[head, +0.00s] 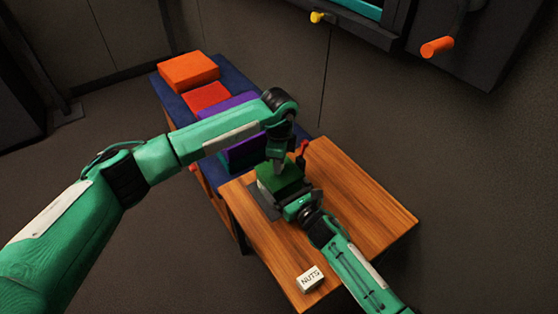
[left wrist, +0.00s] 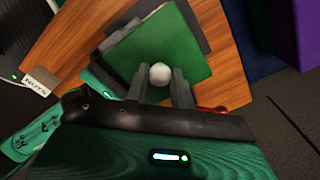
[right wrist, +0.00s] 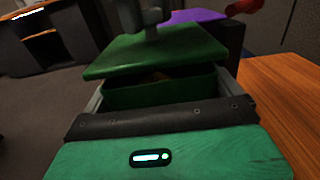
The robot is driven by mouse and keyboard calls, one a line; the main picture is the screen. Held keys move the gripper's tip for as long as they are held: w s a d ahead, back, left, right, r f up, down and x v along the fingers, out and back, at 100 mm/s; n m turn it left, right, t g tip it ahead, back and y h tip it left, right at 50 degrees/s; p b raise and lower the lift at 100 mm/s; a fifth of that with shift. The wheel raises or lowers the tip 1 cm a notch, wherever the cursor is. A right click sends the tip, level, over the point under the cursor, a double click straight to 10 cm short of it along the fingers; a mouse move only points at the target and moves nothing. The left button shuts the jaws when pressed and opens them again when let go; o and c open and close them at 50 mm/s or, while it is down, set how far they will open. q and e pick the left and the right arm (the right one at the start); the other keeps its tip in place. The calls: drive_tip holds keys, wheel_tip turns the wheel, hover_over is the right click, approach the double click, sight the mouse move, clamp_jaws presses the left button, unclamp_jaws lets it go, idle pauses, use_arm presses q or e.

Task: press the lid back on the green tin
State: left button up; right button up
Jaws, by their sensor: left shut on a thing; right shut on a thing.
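The green lid (left wrist: 125,60) with a pale round knob (left wrist: 160,74) is held by my left gripper (left wrist: 160,82), whose fingers are shut on either side of the knob. In the right wrist view the lid (right wrist: 150,50) sits over the green tin (right wrist: 160,90). A dark gap shows between lid and rim, with something brownish inside. My right gripper (right wrist: 163,96) is shut around the tin's body, one finger on each side. In the head view the lid (head: 282,180) hides most of the tin, and my left gripper (head: 277,160) comes down from above.
The wooden table (head: 355,215) has free room to the right. A white box marked NUTS (head: 310,278) stands near the front edge. A red object (head: 303,148) stands behind the tin. Orange (head: 188,71), red (head: 206,97) and purple blocks lie on a blue surface beyond.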

use_arm(q)
drive_tip(key=shift+f, duration=0.6)
drive_tip(key=o, duration=1)
drive_tip(key=shift+o, duration=0.2)
wheel_tip(320, 180, up, 12)
use_arm(e)
drive_tip(key=o, duration=1)
